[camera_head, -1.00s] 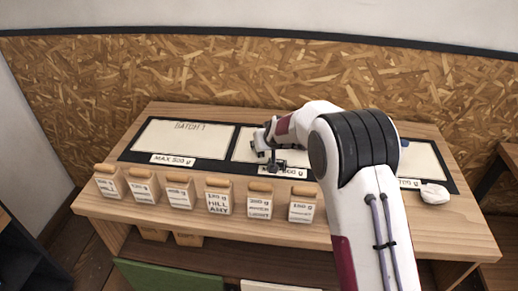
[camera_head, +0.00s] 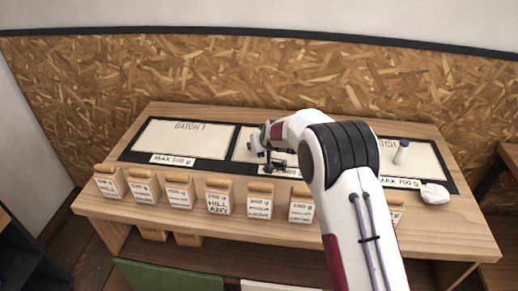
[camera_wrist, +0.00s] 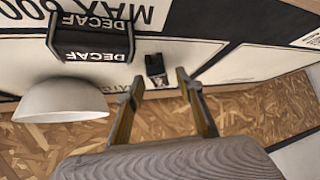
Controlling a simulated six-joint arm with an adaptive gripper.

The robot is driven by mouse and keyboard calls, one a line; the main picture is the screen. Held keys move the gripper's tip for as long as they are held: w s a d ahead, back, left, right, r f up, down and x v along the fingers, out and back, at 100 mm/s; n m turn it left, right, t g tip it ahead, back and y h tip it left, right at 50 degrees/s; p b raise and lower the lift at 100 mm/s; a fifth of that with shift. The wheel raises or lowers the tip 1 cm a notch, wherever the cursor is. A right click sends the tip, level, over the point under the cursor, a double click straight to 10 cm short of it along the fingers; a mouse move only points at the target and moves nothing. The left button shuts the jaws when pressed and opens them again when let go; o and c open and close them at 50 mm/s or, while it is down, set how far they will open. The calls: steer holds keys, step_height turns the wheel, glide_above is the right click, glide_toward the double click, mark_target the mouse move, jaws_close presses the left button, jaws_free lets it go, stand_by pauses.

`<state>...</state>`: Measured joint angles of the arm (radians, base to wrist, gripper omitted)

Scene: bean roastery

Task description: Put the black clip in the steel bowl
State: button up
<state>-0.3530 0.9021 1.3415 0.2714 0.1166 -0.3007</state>
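In the wrist view, a small black clip (camera_wrist: 155,68) lies on a pale panel of the worktop, just beyond and between my fingertips. My gripper (camera_wrist: 158,86) is open, with its two fingers apart and nothing between them. A plain light-grey bowl (camera_wrist: 62,102), which looks like the steel bowl, is at the left of the wrist view, apart from the clip. In the head view, my gripper (camera_head: 262,146) is over the middle panel; the clip and bowl cannot be made out there, and my arm covers part of the worktop.
A black DECAF block (camera_wrist: 90,40) stands close to the clip and the bowl. Several labelled bags (camera_head: 219,197) line the front edge. The BATCH 1 panel (camera_head: 185,137) is clear.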

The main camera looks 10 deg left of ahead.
steer(key=shift+x, duration=0.75)
steer(key=c, duration=0.9)
steer(key=shift+r, duration=5)
